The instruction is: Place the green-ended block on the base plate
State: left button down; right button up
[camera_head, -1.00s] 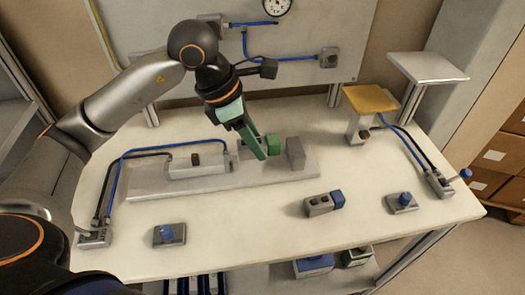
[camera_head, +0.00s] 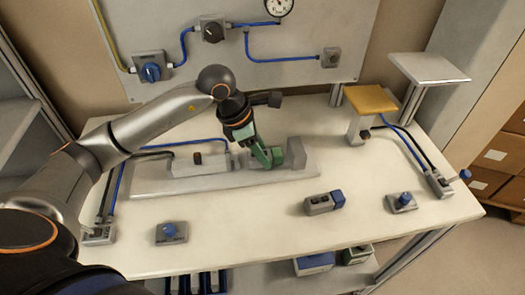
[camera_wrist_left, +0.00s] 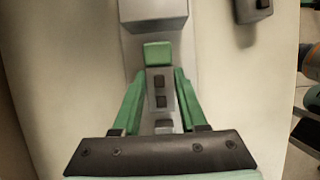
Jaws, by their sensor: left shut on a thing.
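The green-ended block (camera_wrist_left: 159,88) is grey with dark square recesses and a green end. It lies between the green fingers of my left gripper (camera_wrist_left: 158,105), which is shut on it. In the head view my left gripper (camera_head: 265,160) is low over the right part of the pale grey base plate (camera_head: 222,183), and its fingers hide most of the block. The green end points toward an upright grey stop block (camera_head: 296,153) on the plate; the stop also shows in the wrist view (camera_wrist_left: 153,12). I cannot tell whether the held block touches the plate.
A long grey block (camera_head: 190,165) with a cable sits on the plate's left part. A blue-ended block (camera_head: 323,203) lies on the table in front. A yellow-topped stand (camera_head: 370,99) is at right.

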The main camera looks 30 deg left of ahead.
pick_arm(q)
jog(key=shift+f, duration=0.15)
jog(key=shift+c, duration=2.2)
grip_release()
jog(key=shift+r, duration=0.35)
jog(key=v, duration=1.1)
jog(key=shift+a+r, duration=0.15)
jog(key=shift+r, duration=0.2)
jog(key=shift+s, duration=0.1)
